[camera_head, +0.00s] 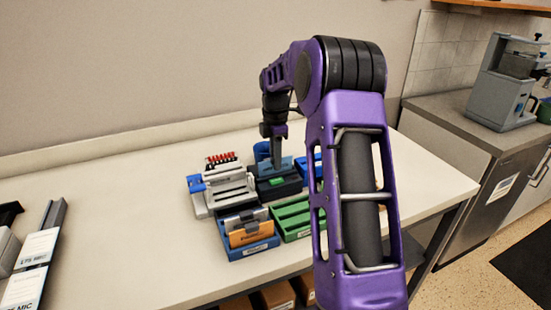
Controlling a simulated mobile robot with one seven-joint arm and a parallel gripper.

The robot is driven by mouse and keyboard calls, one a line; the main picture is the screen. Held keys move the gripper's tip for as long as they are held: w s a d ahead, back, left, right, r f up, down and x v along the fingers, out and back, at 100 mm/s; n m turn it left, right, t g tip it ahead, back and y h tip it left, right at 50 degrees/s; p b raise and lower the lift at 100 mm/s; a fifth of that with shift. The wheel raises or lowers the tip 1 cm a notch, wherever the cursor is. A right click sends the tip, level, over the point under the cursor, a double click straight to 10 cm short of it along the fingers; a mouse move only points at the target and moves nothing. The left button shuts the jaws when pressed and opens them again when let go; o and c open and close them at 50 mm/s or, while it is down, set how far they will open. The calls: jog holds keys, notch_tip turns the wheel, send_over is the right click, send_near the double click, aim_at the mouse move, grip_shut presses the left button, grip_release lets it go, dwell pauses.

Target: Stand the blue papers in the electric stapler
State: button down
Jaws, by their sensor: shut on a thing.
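My gripper (275,160) points down over the middle of the white table and is shut on the blue papers (286,163). The papers show as a small teal-blue upright sheet at the fingertips. Directly below and in front is a dark block with a green patch, which looks like the electric stapler (291,188). The papers' lower edge meets the top of this block in the picture. I cannot tell whether they are inside its slot, touching it or just above it. The fingers hide part of the papers.
A grey-white device (230,190) with blue parts stands close left, with a row of red-topped items (221,159) behind. A blue tray (262,246) with an orange item and a green tray (297,232) stand in front. Labelled boxes (36,250) lie far left. The table between is clear.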

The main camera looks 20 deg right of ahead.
jog(key=c, duration=0.7)
grip_release()
notch_tip(320, 180, up, 2)
jog(key=shift+r+p, duration=0.25)
jog(key=shift+p, duration=0.8)
jog(key=shift+r, duration=3.25)
